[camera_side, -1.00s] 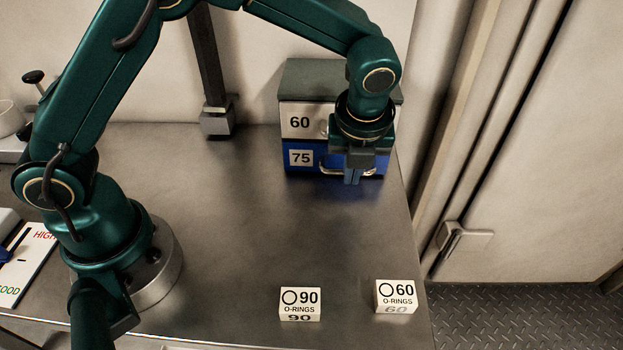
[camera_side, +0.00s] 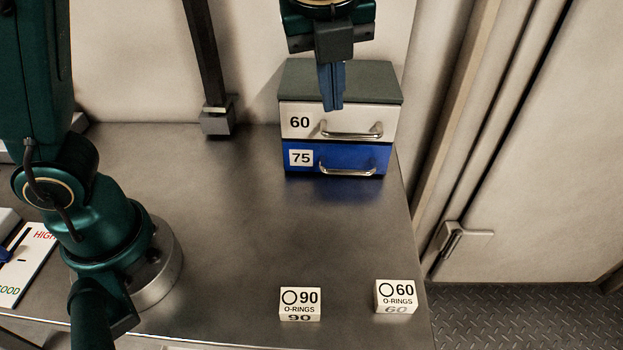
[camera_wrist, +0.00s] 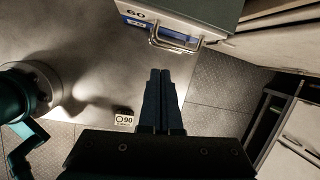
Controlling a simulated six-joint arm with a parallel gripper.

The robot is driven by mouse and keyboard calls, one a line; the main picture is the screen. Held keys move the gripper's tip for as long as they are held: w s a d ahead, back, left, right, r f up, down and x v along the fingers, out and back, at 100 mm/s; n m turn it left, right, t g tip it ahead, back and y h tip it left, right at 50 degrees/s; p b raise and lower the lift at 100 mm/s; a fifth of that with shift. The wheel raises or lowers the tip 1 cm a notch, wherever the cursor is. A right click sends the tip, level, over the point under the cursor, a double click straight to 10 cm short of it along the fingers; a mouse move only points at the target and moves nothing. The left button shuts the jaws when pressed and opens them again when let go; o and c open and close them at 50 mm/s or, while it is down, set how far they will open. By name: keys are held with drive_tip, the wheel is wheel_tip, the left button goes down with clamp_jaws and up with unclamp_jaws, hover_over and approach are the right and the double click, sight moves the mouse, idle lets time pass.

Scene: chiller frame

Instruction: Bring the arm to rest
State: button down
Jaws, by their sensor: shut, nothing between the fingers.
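My gripper (camera_side: 332,100) is shut and empty. In the side view its fingertips point down in front of the upper part of the drawer unit (camera_side: 345,80); whether they touch it I cannot tell, though the wrist view shows the fingers (camera_wrist: 161,75) apart from the handles. The unit has a white drawer (camera_side: 305,122) marked 60 above a blue drawer (camera_side: 302,158) marked 75. Both drawers look closed, and each has a metal bar handle. My forearm is mostly out of the side view.
A box marked 90 O-rings (camera_side: 300,304) and a box marked 60 O-rings (camera_side: 396,296) stand near the front edge of the metal table (camera_side: 240,230). A dark post (camera_side: 208,50) stands behind. A sign (camera_side: 25,262) lies at the left. The middle of the table is clear.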

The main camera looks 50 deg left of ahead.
drive_tip(key=s+a+r+n+t, duration=0.2)
drive_tip(key=s+a+n, duration=0.55)
drive_tip(key=n, duration=0.35)
drive_tip(key=s+f+n+h, duration=0.1)
drive_tip(key=s+f+n, duration=0.4)
drive_tip(key=n, duration=0.8)
drive_tip(key=shift+s+d+f+n+h, duration=0.25)
drive_tip(key=shift+s+f+n+h, duration=0.15)
drive_tip(key=shift+f, duration=0.15)
